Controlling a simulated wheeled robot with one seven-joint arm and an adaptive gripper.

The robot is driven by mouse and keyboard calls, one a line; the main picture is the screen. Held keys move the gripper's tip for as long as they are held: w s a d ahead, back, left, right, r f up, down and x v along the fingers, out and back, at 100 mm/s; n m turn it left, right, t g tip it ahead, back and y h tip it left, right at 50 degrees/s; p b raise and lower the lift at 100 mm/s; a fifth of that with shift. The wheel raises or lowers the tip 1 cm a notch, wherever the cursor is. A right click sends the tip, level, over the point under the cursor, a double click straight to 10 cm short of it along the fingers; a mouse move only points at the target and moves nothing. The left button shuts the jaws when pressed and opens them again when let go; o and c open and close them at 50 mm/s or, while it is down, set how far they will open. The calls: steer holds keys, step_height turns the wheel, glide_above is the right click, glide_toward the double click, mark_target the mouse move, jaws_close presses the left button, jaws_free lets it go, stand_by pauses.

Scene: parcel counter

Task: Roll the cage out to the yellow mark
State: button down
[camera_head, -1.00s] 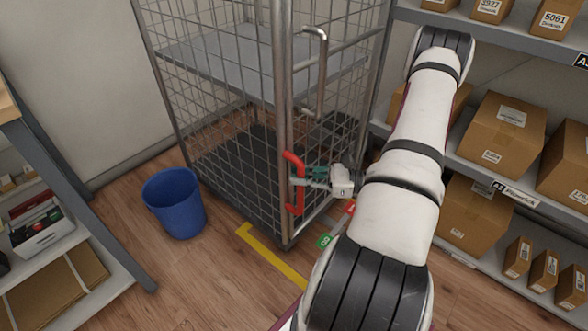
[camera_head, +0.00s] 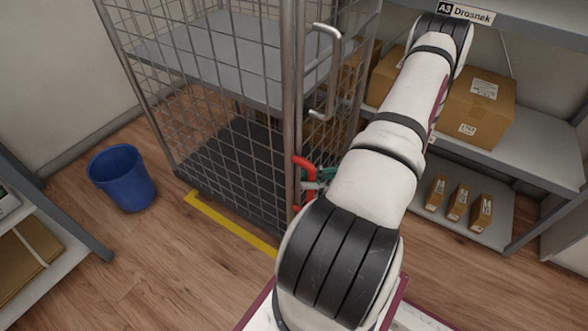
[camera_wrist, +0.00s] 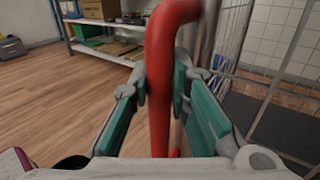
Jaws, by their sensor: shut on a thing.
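The cage (camera_head: 225,112) is a tall grey wire-mesh roll cage with a shelf and a dark base, standing upright left of centre. A red handle (camera_head: 303,163) is on its near corner post, and it also fills the middle of the wrist view (camera_wrist: 160,85). My gripper (camera_head: 318,183) is shut on this handle, teal finger pads on both sides (camera_wrist: 163,92). The yellow mark (camera_head: 232,224) is an L-shaped floor line along the near lower edge of the cage base; its corner lies near the base's left end. My arm hides the base's near right corner.
A blue bucket (camera_head: 122,178) stands on the floor left of the cage. Shelving with parcels (camera_head: 480,105) is at right, and a low shelf unit (camera_head: 45,220) at left. Open wooden floor (camera_head: 190,285) lies in front of the mark.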

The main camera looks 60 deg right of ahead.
steer(key=s, duration=0.5)
steer(key=shift+s+f, duration=0.1)
steer(key=shift+s, duration=0.3)
steer(key=c, duration=1.5)
jaws_free()
steer(key=shift+s+d, duration=0.1)
steer(key=v, duration=1.2)
